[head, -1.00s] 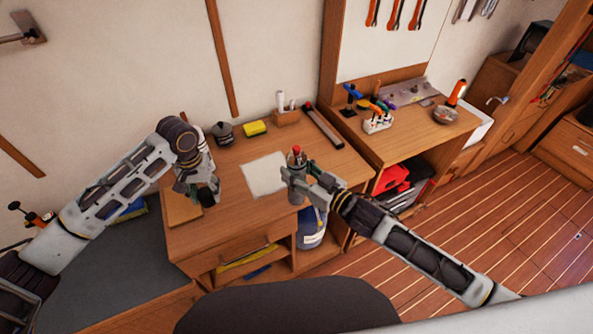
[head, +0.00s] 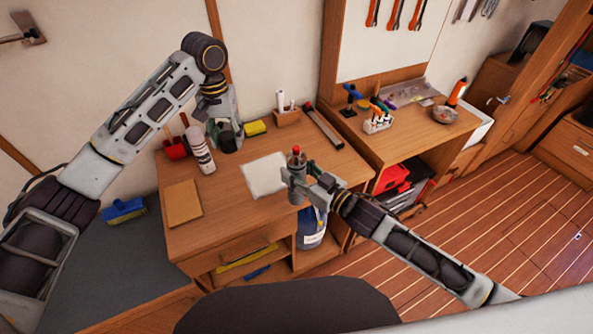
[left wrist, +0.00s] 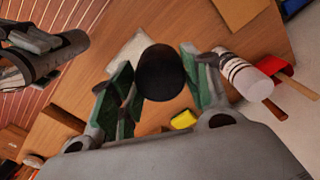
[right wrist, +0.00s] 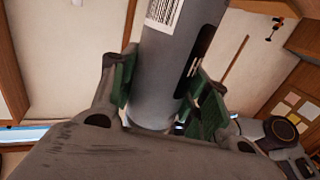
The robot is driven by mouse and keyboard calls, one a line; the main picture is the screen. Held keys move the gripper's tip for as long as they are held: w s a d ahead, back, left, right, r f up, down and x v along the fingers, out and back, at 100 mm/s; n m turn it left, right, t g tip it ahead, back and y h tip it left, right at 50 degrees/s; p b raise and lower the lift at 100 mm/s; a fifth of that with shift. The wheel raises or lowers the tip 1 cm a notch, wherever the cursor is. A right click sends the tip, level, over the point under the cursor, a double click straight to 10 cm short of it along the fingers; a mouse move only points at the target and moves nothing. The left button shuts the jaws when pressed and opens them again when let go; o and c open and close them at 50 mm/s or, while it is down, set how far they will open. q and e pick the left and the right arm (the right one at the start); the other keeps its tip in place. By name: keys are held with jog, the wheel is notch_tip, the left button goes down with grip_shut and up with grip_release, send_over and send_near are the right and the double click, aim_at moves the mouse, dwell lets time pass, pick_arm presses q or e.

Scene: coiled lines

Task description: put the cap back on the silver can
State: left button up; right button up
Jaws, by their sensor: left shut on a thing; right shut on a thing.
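The silver can (head: 297,167) with a red top stands upright at the front right of the bench, and my right gripper (head: 291,182) is shut on it. The can's grey body with a barcode (right wrist: 165,75) fills the space between the fingers in the right wrist view. My left gripper (head: 227,143) is over the back left of the bench, to the left of the can and apart from it. It is shut on the black cap (left wrist: 161,73), which shows between its green finger pads in the left wrist view. In the head view the fingers mostly hide the cap.
A white striped bottle (head: 199,152) and a red dustpan (head: 175,148) are left of my left gripper. A yellow sponge (head: 255,128) and a pen holder (head: 286,115) are behind. A white sheet (head: 262,176) lies on clear bench between the grippers.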

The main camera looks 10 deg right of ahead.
pick_arm(q)
jog(key=d+r+m, duration=0.3)
jog(key=d+r, duration=1)
jog(key=d, duration=0.1)
jog(key=n, duration=0.2)
send_over(297, 146)
jog(key=f, duration=0.3)
jog(key=shift+w+d+f, duration=0.15)
jog(key=shift+w+f, duration=0.15)
jog(key=shift+s+a+n, duration=0.2)
jog(key=shift+s+n, duration=0.15)
jog(key=shift+n, duration=0.05)
jog(key=shift+f, duration=2)
